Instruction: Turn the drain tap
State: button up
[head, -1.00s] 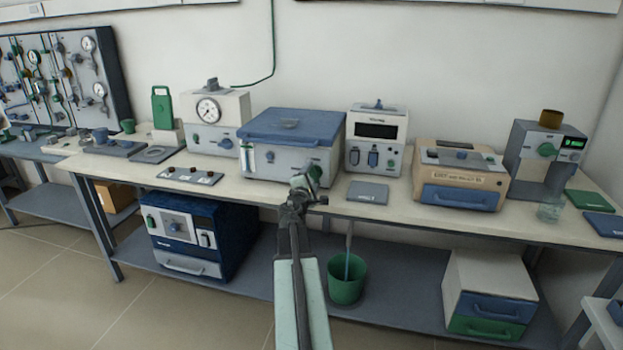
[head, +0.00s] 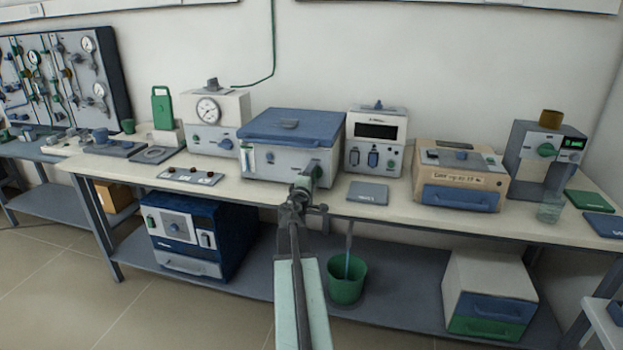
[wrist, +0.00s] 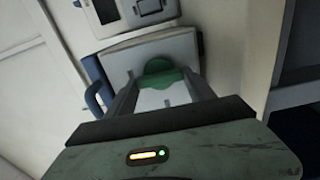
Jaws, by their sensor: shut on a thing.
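The drain tap is on the lower right front of a grey box with a blue lid (head: 292,125) on the bench. In the head view my gripper (head: 306,188) is in front of that box and hides most of the tap. In the wrist view the green tap handle (wrist: 160,74) shows between the two grey fingers of my gripper (wrist: 160,86). My gripper is shut on the handle. The tap's body and outlet are hidden.
A blue-grey pad (head: 367,192) lies right of my gripper, and a switch panel (head: 190,176) lies to its left. A green bucket (head: 346,283) stands on the lower shelf, with a thin tube above it. The floor in front is clear.

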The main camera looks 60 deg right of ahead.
jog(key=shift+d, duration=0.1)
jog(key=o, duration=1.4)
jog(key=v, duration=0.8)
